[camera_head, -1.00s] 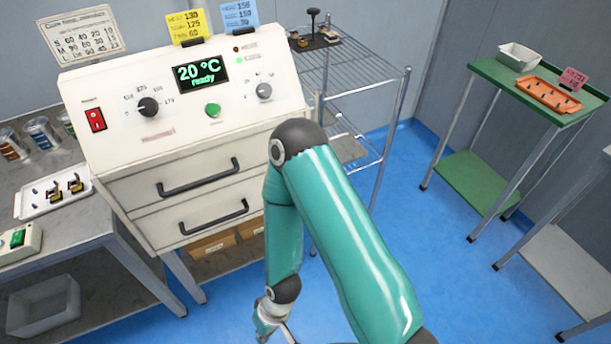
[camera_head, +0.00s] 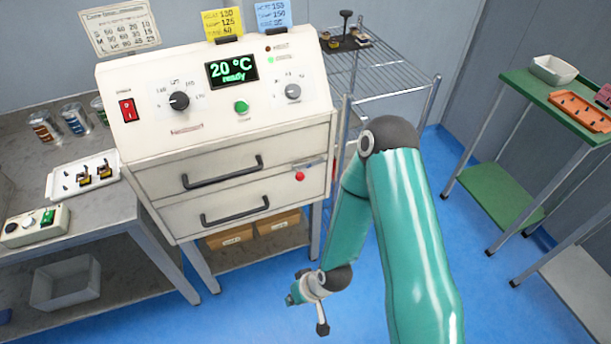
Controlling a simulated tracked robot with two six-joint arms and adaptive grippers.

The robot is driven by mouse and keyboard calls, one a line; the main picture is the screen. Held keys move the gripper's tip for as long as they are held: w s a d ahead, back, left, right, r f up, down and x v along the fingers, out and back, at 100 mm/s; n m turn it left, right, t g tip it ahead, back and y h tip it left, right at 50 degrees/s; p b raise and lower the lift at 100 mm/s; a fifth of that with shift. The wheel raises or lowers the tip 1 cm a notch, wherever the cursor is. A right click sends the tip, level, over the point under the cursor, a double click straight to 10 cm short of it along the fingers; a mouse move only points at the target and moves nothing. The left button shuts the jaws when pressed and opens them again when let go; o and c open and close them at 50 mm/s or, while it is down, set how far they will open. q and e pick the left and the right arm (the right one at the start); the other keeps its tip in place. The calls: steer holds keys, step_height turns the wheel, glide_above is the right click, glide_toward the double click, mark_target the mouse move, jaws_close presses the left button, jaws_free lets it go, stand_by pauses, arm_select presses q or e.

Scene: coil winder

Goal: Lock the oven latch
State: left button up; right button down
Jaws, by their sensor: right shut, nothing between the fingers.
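The oven (camera_head: 215,110) is a cream cabinet with a sloped control panel and a display reading 20 °C ready. Below the panel are two closed drawers with dark handles (camera_head: 222,172). At the right edge of the drawer fronts is a small red knob (camera_head: 299,176) with a thin metal piece just above it, likely the latch; its exact position is hard to tell. My right gripper (camera_head: 322,327) is shut and empty, hanging low over the blue floor, in front of and below the drawers, apart from the oven. My left gripper is out of view.
A wire rack (camera_head: 392,80) stands right of the oven, behind my right arm. A grey bench (camera_head: 40,165) with a white tray (camera_head: 70,182) is at left. A green table (camera_head: 520,85) stands at far right. Blue floor is clear between.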

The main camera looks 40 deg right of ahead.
arm_select(q)
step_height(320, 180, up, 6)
steer(key=p, duration=0.5)
arm_select(e)
steer(key=w+d+r+m+t+h, duration=0.1)
steer(key=w+d+r+t+h, duration=0.1)
steer(key=w+d+r+t, duration=0.3)
steer(key=w+d+r+m+t+h, duration=0.2)
steer(key=w+d+r+t, duration=0.3)
steer(key=d+r, duration=0.9)
steer(key=shift+r+t+h, duration=0.6)
steer(key=shift+r, duration=0.1)
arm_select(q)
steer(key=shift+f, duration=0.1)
arm_select(e)
steer(key=shift+w+d+f, duration=0.1)
steer(key=shift+w, duration=0.05)
arm_select(q)
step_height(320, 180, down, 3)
steer(key=b, duration=0.3)
arm_select(e)
steer(key=a+f+x, duration=0.1)
steer(key=f+x, duration=0.1)
steer(key=x, duration=1)
steer(key=shift+f, duration=0.3)
